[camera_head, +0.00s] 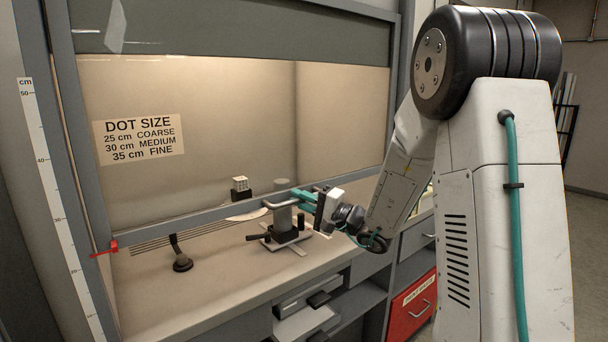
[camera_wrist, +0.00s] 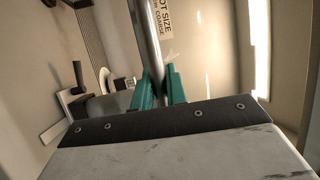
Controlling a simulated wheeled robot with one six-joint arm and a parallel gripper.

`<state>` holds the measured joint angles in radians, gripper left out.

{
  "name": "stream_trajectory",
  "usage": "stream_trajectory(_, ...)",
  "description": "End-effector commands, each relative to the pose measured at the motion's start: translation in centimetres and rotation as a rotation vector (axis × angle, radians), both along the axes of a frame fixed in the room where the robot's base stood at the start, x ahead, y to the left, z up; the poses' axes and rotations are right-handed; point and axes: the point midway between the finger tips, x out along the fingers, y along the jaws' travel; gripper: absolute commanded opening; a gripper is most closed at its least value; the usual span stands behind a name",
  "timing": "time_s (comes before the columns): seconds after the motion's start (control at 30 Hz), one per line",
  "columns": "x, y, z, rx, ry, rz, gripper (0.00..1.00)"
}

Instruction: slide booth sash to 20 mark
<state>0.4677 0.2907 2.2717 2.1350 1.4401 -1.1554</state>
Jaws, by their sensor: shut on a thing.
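The booth sash is a clear pane with a grey bottom rail (camera_head: 190,219) and a metal bar handle (camera_head: 280,204). A red pointer (camera_head: 104,249) at the rail's left end sits between the 20 and 30 marks of the white cm scale (camera_head: 52,180). In the wrist view the fingers (camera_wrist: 160,88) close around the handle bar (camera_wrist: 147,40). The exact reading is too small to tell.
Inside the booth, a grey cylinder on a black-handled stand (camera_head: 283,226) is behind the handle. A black-stemmed round base (camera_head: 182,262) stands on the worktop (camera_head: 215,275). A DOT SIZE notice (camera_head: 139,140) lists 25 cm coarse, 30 medium, 35 fine. A red drawer (camera_head: 413,305) is below.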

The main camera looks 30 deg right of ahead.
Motion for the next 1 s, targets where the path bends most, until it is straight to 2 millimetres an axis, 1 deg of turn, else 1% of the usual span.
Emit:
stream_trajectory(0.03, 0.0, 0.4, -0.8, 0.001, 0.005, 0.011, 0.00)
stream_trajectory(0.2, -0.1, 0.4, -2.0, 0.000, 0.002, 0.011, 0.00)
stream_trajectory(0.6, -0.1, 0.4, -2.2, -0.002, 0.002, 0.013, 0.00)
stream_trajectory(0.63, -0.1, 0.4, -2.2, -0.002, 0.002, 0.013, 0.20)
stream_trajectory(0.7, -0.1, 0.4, -2.2, -0.001, 0.002, 0.011, 0.36)
stream_trajectory(1.0, -0.2, -0.3, -2.2, -0.001, 0.001, 0.000, 0.36)
